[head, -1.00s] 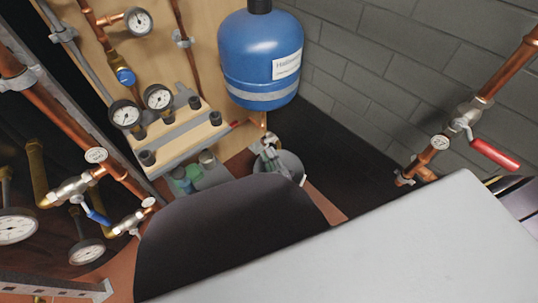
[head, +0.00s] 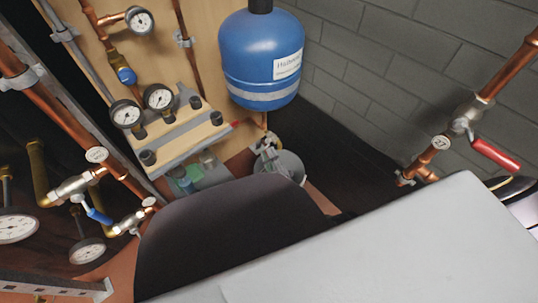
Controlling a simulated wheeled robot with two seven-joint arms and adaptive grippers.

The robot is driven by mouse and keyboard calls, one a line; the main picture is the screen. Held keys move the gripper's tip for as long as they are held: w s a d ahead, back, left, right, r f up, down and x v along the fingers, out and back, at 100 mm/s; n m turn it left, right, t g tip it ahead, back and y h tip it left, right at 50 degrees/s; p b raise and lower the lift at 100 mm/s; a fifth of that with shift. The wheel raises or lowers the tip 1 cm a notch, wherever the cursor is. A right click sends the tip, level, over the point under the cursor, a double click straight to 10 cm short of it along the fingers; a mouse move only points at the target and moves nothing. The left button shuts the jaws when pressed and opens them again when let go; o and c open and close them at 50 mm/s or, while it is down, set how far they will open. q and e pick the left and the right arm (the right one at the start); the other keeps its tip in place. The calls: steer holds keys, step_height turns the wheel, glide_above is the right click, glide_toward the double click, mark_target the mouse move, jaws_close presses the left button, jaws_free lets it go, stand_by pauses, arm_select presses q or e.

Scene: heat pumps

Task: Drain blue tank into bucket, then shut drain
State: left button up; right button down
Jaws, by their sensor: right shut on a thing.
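The blue tank (head: 258,55) hangs upright at the top centre, with a white label on its front. A copper drain pipe (head: 264,121) shows below it, and a small red lever end (head: 238,124) lies to its left. The grey bucket (head: 290,165) is below the tank, its lower part hidden by a dark part of my arm. My right gripper (head: 267,147) is small in view at the bucket's upper left edge and appears shut on the bucket. Its fingers are hard to make out. No water stream can be made out. My left gripper is not in view.
Copper pipes with a blue-handled valve (head: 98,214) are at far left. A red-handled valve (head: 494,155) is at right, before a grey block wall (head: 400,70).

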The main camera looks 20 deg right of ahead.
steer(key=shift+f, duration=0.1)
steer(key=c, duration=1.4)
jaws_free()
steer(key=shift+c, duration=0.2)
steer(key=shift+s+d+r+n+g, duration=0.1)
steer(key=shift+s+r+n+g, duration=0.15)
steer(key=shift+g, duration=0.3)
steer(key=shift+s+r+n+g, duration=0.15)
steer(key=shift+r+g, duration=0.1)
steer(key=shift+g, duration=0.3)
